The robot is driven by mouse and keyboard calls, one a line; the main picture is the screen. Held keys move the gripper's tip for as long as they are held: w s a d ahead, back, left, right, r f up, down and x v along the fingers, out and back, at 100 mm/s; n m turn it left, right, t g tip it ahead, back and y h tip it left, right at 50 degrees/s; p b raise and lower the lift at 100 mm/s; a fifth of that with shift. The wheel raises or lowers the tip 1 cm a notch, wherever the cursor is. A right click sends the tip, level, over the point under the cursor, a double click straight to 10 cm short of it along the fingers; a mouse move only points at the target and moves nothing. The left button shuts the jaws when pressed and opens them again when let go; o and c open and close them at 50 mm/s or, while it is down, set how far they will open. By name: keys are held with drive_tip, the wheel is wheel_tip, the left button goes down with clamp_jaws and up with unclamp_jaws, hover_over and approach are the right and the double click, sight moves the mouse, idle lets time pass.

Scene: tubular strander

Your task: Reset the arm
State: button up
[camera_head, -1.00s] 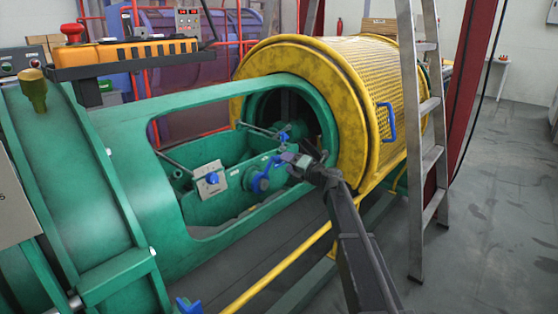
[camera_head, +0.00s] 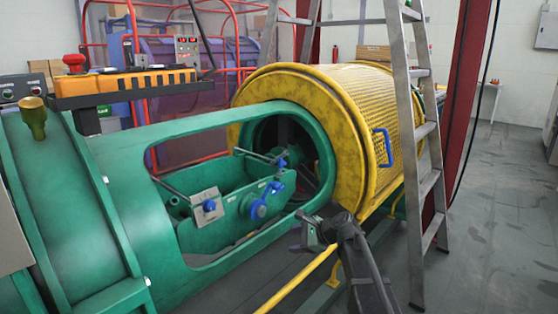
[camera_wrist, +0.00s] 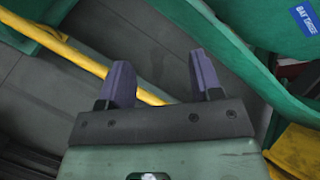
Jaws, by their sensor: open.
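My gripper (camera_head: 304,234) is in front of the green strander tube (camera_head: 130,180), near the lower right edge of its long opening. In the wrist view my gripper (camera_wrist: 160,85) shows two purple fingers standing well apart with nothing between them. Below the fingers the wrist view shows dark floor and a yellow rail (camera_wrist: 75,55).
The yellow perforated guard (camera_head: 350,120) with a blue handle (camera_head: 382,147) surrounds the tube at right. A metal ladder (camera_head: 425,150) stands close to my arm. The yellow rail (camera_head: 300,280) runs low in front. An orange control box (camera_head: 125,82) sits at upper left. Floor at far right is clear.

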drive_tip(key=s+d+f+n+g+h, duration=0.25)
drive_tip(key=s+d+n, duration=0.2)
drive_tip(key=s, duration=0.55)
drive_tip(key=s+d+f+n+g+h, duration=0.1)
drive_tip(key=s+d+f+n+h, duration=0.25)
drive_tip(key=s+n, duration=0.4)
drive_tip(key=s+d+f+n+g+h, duration=0.2)
drive_tip(key=s+d+n+h, duration=0.15)
drive_tip(key=s, duration=0.75)
wheel_tip(320, 180, up, 31)
drive_tip(key=p, duration=3.1)
drive_tip(key=shift+s+a+n+h, duration=0.35)
drive_tip(key=shift+s+h, duration=0.1)
drive_tip(key=shift+f, duration=0.1)
